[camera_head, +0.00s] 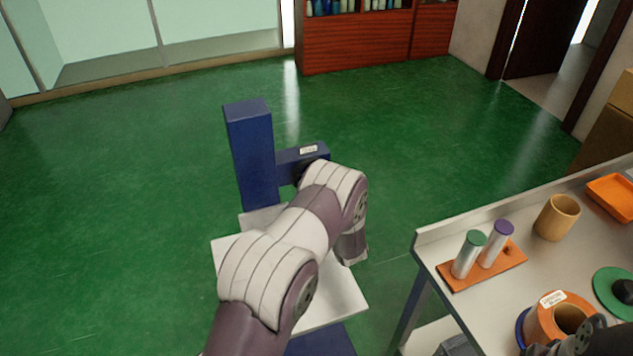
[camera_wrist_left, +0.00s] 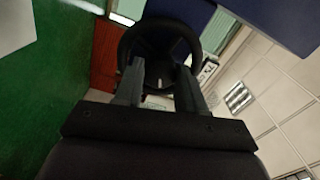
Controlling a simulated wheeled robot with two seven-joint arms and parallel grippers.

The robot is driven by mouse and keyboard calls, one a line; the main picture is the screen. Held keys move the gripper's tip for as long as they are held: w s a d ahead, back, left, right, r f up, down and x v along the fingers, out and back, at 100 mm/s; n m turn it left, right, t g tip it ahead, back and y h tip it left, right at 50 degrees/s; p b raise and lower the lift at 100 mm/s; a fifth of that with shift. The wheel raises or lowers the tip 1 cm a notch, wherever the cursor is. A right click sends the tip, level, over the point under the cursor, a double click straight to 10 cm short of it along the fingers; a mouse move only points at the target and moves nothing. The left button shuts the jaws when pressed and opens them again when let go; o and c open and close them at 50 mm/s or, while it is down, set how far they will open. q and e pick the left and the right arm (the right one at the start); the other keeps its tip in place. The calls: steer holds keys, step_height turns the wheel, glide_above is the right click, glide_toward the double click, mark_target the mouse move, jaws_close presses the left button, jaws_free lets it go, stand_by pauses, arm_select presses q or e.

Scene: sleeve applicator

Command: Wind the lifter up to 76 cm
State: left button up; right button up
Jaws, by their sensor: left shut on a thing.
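The lifter has a blue column (camera_head: 252,155), a blue side arm with a small white label (camera_head: 308,149), and a white platform (camera_head: 345,298). My left arm crosses in front of it and hides part of the side arm and platform. In the left wrist view, a black round handwheel (camera_wrist_left: 160,35) stands just ahead. My left gripper (camera_wrist_left: 163,80) is shut on the handwheel, its two fingers reaching its lower part; the exact grip point is dark.
A grey table at right bears an orange rack (camera_head: 483,267) with two capped cylinders, a tan cup (camera_head: 556,217), an orange tray (camera_head: 611,198), a green disc (camera_head: 615,290) and an orange labelled cup (camera_head: 552,318). Green floor left of the lifter is clear.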

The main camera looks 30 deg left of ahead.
arm_select(q)
steer(key=m+p, duration=0.1)
steer(key=m, duration=0.3)
steer(key=shift+m, duration=0.4)
steer(key=shift+p, duration=0.3)
steer(key=o, duration=1.1)
steer(key=shift+c, duration=0.2)
steer(key=b+v, duration=0.1)
steer(key=v, duration=1.1)
steer(key=shift+s+d, duration=0.25)
